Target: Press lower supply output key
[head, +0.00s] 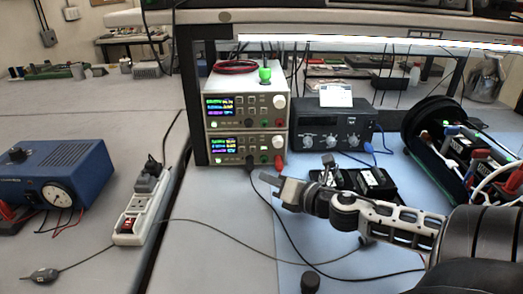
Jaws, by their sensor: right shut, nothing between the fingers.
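Two bench power supplies are stacked at the centre back. The lower supply (230,148) has a lit display, small keys, a knob and red and black terminals on its front. The upper supply (228,105) rests on it, also with a lit display. The output key of the lower supply is too small to pick out with certainty. My right gripper (272,184) is shut and empty. It is in front of and below the right part of the lower supply, its fingers pointing left, apart from the panel as far as I can tell. My left gripper is not in view.
A black instrument box (333,128) stands right of the supplies. A black tray (365,184) lies behind my right wrist, and an open cylinder (440,140) lies at the right. A white power strip (146,207) and blue device (55,175) are at left. Cables cross the table front.

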